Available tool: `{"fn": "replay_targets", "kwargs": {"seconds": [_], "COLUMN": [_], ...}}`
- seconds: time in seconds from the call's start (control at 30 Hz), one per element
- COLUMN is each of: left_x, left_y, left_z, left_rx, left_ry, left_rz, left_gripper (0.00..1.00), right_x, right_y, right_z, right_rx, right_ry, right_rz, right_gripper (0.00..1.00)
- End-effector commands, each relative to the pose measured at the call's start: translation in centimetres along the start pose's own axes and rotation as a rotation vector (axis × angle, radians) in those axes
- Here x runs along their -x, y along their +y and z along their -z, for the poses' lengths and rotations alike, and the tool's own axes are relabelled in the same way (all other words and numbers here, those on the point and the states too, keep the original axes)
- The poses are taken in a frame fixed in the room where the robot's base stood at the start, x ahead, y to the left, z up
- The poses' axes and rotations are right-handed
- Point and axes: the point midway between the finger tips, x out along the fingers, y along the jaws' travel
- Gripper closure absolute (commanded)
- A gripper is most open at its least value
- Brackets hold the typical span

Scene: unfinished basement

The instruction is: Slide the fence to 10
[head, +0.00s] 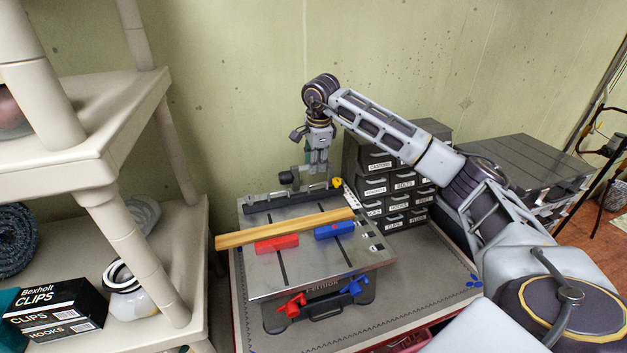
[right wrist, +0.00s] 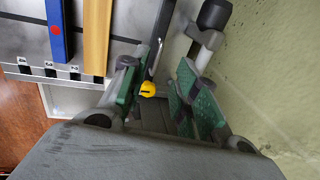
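The fence (head: 290,199) is a long dark bar lying across the back of a grey metal work table (head: 262,272). A yellow knob (head: 337,183) sits at its right end; it also shows in the right wrist view (right wrist: 148,89). A scale with black and white marks (head: 366,228) runs along the table's right edge; its numbers are too small to read surely. My right gripper (head: 317,168) points down just above and behind the fence. My left gripper is out of view.
A wooden strip (head: 285,229), a red block (head: 277,243) and a blue block (head: 334,230) lie on the table in front of the fence. Labelled drawers (head: 404,186) stand right behind it. The wall is close behind. A cream shelf (head: 95,135) stands left.

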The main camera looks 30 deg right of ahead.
Motion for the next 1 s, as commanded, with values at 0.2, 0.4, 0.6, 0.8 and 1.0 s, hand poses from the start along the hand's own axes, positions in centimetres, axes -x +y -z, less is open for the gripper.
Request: {"fn": "replay_targets", "kwargs": {"seconds": [0.2, 0.4, 0.6, 0.8, 1.0], "left_x": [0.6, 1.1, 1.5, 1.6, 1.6], "left_y": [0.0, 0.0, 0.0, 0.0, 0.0], "left_z": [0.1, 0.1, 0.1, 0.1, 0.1], "left_rx": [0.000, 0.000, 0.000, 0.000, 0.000], "left_ry": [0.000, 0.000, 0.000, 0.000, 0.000], "left_rz": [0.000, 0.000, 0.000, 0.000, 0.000], "left_gripper": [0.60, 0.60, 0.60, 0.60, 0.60], "right_x": [-2.9, -5.5, -7.6, -8.6, -8.8], "right_y": [0.1, 0.0, 0.0, 0.0, 0.0], "right_z": [0.0, 0.0, 0.0, 0.0, 0.0], "right_rx": [0.000, -0.001, -0.001, 0.000, 0.000], "right_ry": [0.001, 0.000, 0.000, 0.000, 0.000], "right_rz": [-0.003, -0.002, -0.002, 0.000, 0.000], "right_gripper": [0.70, 0.70, 0.70, 0.70, 0.70]}}
